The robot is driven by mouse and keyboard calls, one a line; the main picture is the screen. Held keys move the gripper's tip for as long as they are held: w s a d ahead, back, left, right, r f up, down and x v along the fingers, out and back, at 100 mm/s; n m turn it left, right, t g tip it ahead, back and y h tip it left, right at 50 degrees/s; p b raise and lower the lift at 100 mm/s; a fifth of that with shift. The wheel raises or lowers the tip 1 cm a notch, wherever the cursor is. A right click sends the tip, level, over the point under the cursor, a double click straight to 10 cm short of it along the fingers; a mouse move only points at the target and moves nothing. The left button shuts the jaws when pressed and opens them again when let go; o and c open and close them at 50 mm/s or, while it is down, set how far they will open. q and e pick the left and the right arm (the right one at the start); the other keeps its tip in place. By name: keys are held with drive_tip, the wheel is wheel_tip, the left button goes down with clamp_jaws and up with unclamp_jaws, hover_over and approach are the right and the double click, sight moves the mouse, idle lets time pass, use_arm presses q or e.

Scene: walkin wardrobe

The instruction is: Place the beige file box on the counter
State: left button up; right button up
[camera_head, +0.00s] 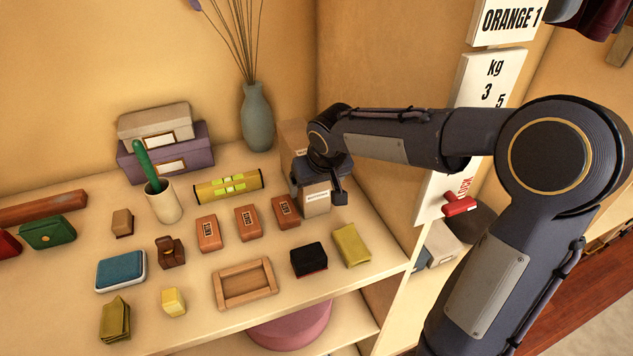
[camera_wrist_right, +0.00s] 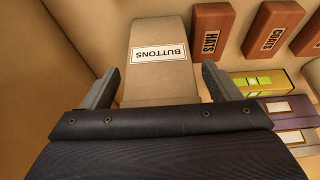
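A beige file box (camera_head: 155,121) with a white label lies on top of a purple box at the back left of the counter (camera_head: 75,287). Another beige-brown box (camera_head: 316,200) with a label stands at the back right, under my right gripper (camera_head: 319,195). In the right wrist view this box (camera_wrist_right: 159,82) reads "BUTTONS", upside down. The fingers of my right gripper (camera_wrist_right: 158,88) are apart on either side of it, with gaps showing at both sides. The gripper hides part of the box in the head view. My left gripper is not in view.
A wooden tray (camera_head: 245,283) and small items fill the front. A partition with a red handle (camera_head: 459,205) stands at the right.

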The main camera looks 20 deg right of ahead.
drive_tip(key=v, duration=1.2)
drive_tip(key=s+a+f+y, duration=0.1)
drive_tip(key=s+f, duration=0.2)
drive_tip(key=s, duration=0.3)
drive_tip(key=s+f+y, duration=0.1)
drive_tip(key=s+f, duration=0.2)
drive_tip(key=s, duration=0.4)
drive_tip(key=s+a+f+m+t+y, duration=0.1)
drive_tip(key=s+f+y, duration=0.1)
drive_tip(key=s, duration=0.5)
drive_tip(key=shift+s+a+f, duration=0.25)
drive_tip(key=shift+a+f, duration=0.1)
drive_tip(key=shift+f, duration=0.3)
